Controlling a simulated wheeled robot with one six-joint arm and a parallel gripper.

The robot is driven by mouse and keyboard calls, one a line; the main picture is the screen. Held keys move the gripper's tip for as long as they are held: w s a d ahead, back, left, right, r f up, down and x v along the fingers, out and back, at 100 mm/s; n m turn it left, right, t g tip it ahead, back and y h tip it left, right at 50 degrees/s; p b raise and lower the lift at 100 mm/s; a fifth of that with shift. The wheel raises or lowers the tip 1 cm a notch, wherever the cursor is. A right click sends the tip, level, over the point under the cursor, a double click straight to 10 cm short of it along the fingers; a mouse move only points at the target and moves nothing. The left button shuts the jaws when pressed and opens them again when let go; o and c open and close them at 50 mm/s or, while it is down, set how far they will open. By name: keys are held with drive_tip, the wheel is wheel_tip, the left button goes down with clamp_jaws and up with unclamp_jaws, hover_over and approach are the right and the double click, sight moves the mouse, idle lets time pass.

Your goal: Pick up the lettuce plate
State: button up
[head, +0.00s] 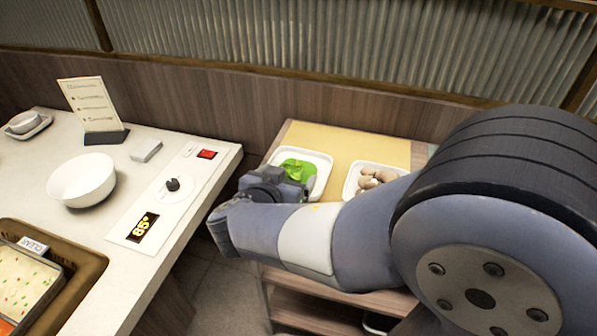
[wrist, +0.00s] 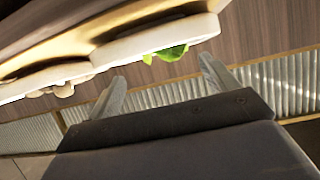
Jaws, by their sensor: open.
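The lettuce plate (head: 322,162) is a white, square-cornered plate with green lettuce (head: 297,169) on it. It sits on the yellow top of a small wooden cart. My gripper (head: 283,183) is at the plate's near left side in the head view and hides part of it. In the wrist view the plate's pale rim (wrist: 160,42) runs across the top, with a little lettuce (wrist: 172,53) showing past it. My gripper (wrist: 162,68) is open there, its two fingers apart and pointing towards the rim. I cannot tell whether they touch it.
A second white plate with brown, rounded food (head: 370,178) stands just right of the lettuce plate. The cart's yellow top (head: 345,143) is bare behind them. To the left is a white counter (head: 130,160) with a bowl (head: 82,182) and a dial panel. A wooden wall stands behind.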

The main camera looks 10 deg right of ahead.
sight(300, 162)
drive_tip(key=shift+p+x, duration=0.6)
drive_tip(key=shift+x, duration=2.7)
drive_tip(key=c, duration=0.8)
drive_tip(key=shift+c, duration=0.4)
drive_tip(key=shift+r, duration=0.15)
